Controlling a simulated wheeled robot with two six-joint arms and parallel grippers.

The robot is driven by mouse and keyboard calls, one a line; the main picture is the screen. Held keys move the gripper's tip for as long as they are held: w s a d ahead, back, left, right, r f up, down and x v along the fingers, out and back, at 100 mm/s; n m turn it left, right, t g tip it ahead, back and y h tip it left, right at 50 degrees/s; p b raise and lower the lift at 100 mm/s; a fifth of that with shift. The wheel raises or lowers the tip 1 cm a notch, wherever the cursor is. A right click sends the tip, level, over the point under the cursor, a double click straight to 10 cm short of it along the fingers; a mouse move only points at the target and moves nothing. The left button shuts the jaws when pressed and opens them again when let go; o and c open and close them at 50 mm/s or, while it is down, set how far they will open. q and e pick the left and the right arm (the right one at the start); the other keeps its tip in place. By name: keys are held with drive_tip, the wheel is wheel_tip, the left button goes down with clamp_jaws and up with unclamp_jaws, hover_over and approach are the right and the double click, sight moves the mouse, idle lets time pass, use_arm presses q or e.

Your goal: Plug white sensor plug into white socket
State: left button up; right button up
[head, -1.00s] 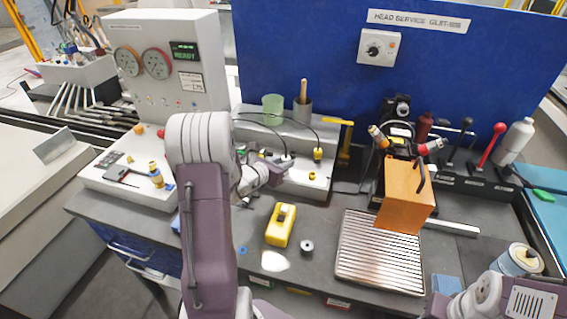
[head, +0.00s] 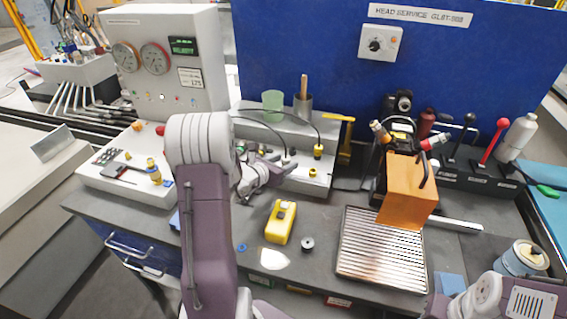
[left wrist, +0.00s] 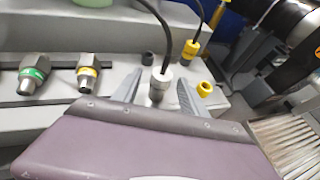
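The white sensor plug (left wrist: 162,79) hangs upright on a black cable between the two fingers of my left gripper (left wrist: 157,92). A gap shows on both sides of it, so the gripper looks open around the plug. In the head view my left gripper (head: 277,174) is at the front of the grey fixture, with the white plug (head: 287,159) just beyond its tips. I cannot make out the white socket; the plug's lower end is partly hidden by my gripper. My right gripper is out of view; only part of my right arm shows at the lower right.
A yellow plug (left wrist: 190,49) on a cable and a yellow socket (left wrist: 205,88) are close to the right finger. Green-banded (left wrist: 33,74) and yellow-banded (left wrist: 88,72) fittings are to the left. A yellow device (head: 280,222) and ribbed tray (head: 382,248) lie in front.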

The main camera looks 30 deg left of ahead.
use_arm(q)
drive_tip(key=shift+s, duration=0.15)
drive_tip(key=v, duration=0.9)
idle(0.4)
